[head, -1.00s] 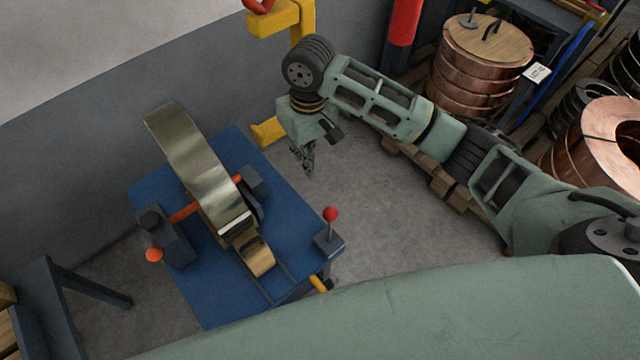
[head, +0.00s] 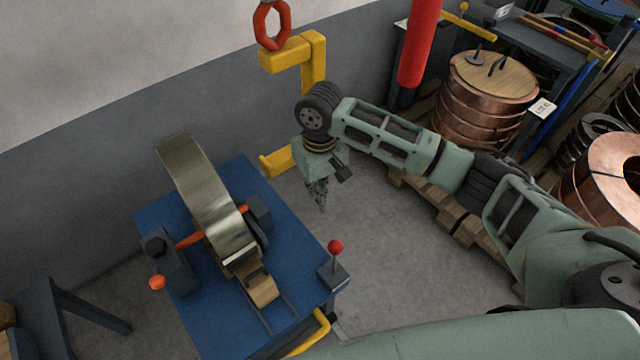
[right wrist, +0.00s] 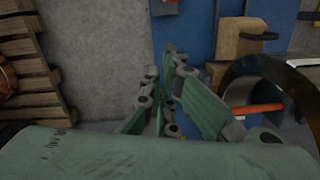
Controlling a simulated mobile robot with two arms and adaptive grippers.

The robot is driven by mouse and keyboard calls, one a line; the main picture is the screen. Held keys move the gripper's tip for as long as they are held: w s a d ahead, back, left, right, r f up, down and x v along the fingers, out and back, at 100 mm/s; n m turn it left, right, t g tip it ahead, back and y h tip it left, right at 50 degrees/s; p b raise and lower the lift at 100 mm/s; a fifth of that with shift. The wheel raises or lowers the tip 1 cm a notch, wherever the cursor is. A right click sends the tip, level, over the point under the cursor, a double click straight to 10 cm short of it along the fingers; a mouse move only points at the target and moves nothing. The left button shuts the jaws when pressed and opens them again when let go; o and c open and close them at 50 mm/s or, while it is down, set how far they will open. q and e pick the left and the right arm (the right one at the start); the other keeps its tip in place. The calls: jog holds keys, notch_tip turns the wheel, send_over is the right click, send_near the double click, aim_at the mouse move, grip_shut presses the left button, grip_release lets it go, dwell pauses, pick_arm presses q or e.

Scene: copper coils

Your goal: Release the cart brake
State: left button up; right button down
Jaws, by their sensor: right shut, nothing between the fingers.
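The blue cart (head: 205,335) stands at the left in the head view, with a metal strip coil (head: 205,190) upright on it. A lever with a red ball (head: 335,247) rises from a dark block at the cart's right corner. I cannot tell for sure whether it is the brake. My right gripper (head: 322,207) is shut and empty, pointing down beyond the lever and apart from it. It also shows in the right wrist view (right wrist: 165,95), with the coil (right wrist: 240,70) at its right. My left gripper is not in view.
An orange knob (head: 157,283) sits at the cart's left side. A yellow handle (head: 322,325) is at its near edge. A yellow hook arm (head: 315,62) stands behind my right gripper. Copper coils (head: 480,105) stand on pallets at the right. Bare floor (head: 390,260) lies between.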

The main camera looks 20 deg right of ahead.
jog(key=s+f+p, duration=0.1)
jog(key=s+f, duration=0.3)
jog(key=f, duration=0.1)
jog(key=shift+d, duration=0.25)
jog(key=shift+f, duration=0.1)
